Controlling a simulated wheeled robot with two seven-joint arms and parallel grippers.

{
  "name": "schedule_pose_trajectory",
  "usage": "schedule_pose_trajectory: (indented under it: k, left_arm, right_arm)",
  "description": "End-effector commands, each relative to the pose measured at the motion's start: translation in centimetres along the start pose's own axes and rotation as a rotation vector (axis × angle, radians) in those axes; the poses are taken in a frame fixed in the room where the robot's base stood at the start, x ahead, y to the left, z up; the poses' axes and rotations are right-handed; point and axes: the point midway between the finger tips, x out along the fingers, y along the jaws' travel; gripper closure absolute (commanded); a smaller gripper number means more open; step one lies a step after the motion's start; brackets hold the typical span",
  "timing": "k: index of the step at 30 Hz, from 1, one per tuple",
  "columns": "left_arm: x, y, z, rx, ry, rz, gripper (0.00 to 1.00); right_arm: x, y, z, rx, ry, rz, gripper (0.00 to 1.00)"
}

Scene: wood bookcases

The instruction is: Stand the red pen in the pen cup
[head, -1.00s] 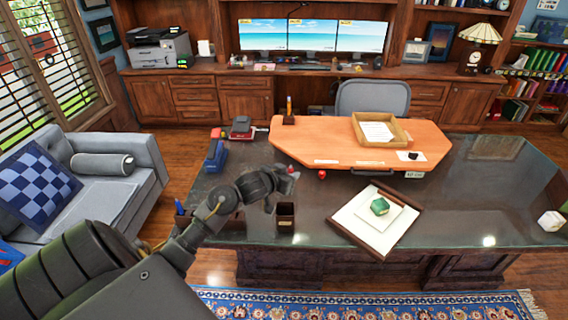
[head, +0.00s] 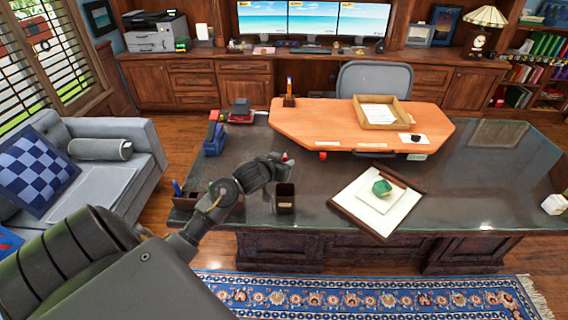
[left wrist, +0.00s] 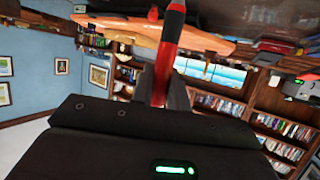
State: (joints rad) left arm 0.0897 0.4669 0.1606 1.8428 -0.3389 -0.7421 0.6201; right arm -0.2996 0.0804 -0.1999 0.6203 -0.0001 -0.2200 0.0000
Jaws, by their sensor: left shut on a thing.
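The pen cup (head: 285,203) is a small dark square cup with a pale label, standing on the glossy dark desk near its front edge. My left gripper (head: 284,168) is shut on the red pen, just above and behind the cup in the head view. The red pen (left wrist: 164,62), red with a dark grip section, rises between the fingers in the left wrist view. In the head view only a small red bit of it (head: 285,156) shows by the fingertips. The cup's inside looks dark. My right gripper is not in view.
A dark holder with a blue pen (head: 177,187) stands left under my arm. A tray with white paper and a green object (head: 381,187) lies right of the cup. A raised orange desktop (head: 330,125) lies behind. The desk's right side is mostly clear.

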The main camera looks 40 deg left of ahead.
Motion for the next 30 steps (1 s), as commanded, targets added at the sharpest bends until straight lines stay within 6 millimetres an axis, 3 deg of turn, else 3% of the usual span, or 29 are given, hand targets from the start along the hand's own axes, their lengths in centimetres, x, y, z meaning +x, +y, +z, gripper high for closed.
schedule_pose_trajectory:
  k: [1,4,15,29,30]
  left_arm:
    - [0.4,0.0,1.0,0.0,0.001,0.0,1.0]
    - [0.8,0.0,1.8,0.0,0.001,0.0,1.0]
    - [2.1,0.0,5.0,-0.001,0.0,0.001,1.0]
    - [2.4,0.0,5.8,-0.001,0.0,0.0,1.0]
    - [2.4,0.0,5.8,-0.001,0.0,0.0,0.81]
  right_arm:
    - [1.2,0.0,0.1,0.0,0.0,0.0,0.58]
    - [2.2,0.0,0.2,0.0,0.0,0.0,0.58]
    - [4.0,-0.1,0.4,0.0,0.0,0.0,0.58]
    - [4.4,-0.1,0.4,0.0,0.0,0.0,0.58]
    - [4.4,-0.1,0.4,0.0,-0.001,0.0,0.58]
